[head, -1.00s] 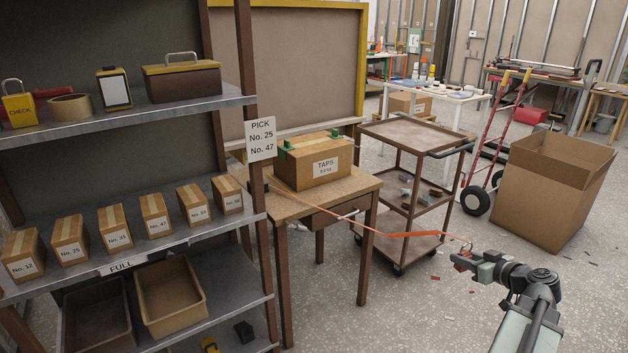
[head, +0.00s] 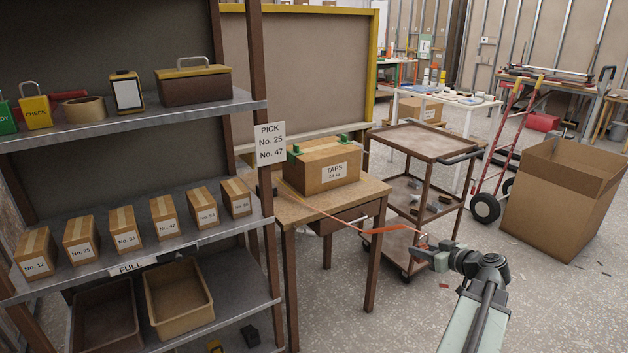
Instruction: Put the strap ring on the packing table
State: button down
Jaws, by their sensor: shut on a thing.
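The packing table (head: 345,203) is a small wooden table with a drawer, right of the shelf rack. A cardboard box labelled TAPS (head: 328,172) with green corner pieces stands on it. An orange strap (head: 335,219) runs from the table's left side, across its front edge, to my gripper. My gripper (head: 424,252) is right of the table and apart from it, in front of the trolley. It is shut on the strap ring (head: 422,246), a small reddish thing at the strap's end, mostly hidden by the jaws.
The shelf rack (head: 190,112) with boxes and bins stands at left. A brown trolley (head: 425,142) stands close behind my gripper. A red hand truck (head: 497,150) and a large open carton (head: 562,200) are at right. The floor in front is clear.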

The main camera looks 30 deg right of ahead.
aim_at(308, 207)
jog(key=z, duration=0.05)
jog(key=i, duration=1.15)
jog(key=u, duration=0.15)
